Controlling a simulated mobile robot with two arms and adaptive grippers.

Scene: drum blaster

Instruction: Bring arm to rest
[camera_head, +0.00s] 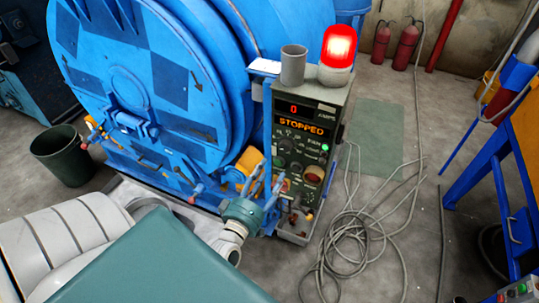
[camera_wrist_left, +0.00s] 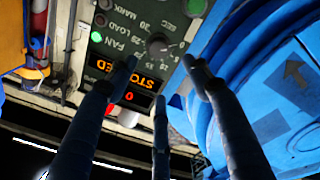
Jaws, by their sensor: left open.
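My left gripper (camera_head: 266,186) is in front of the lower left part of the grey-green control box (camera_head: 335,112), beside the big blue drum machine (camera_head: 190,55). In the left wrist view its dark blue fingers (camera_wrist_left: 163,78) are spread, with nothing between them. The control panel (camera_wrist_left: 122,52) shows upside down behind them, with a lit green button, a knob and an orange display. I cannot tell whether a fingertip touches the panel. In the head view the display (camera_head: 302,128) reads STOPPED. My right gripper is not in view.
A lit red beacon (camera_head: 339,45) and a grey cup (camera_head: 293,65) stand on the control box. Loose cables (camera_head: 352,235) lie on the floor to its right. A dark bin (camera_head: 63,155) stands at the left. A blue frame (camera_head: 478,180) stands at the right.

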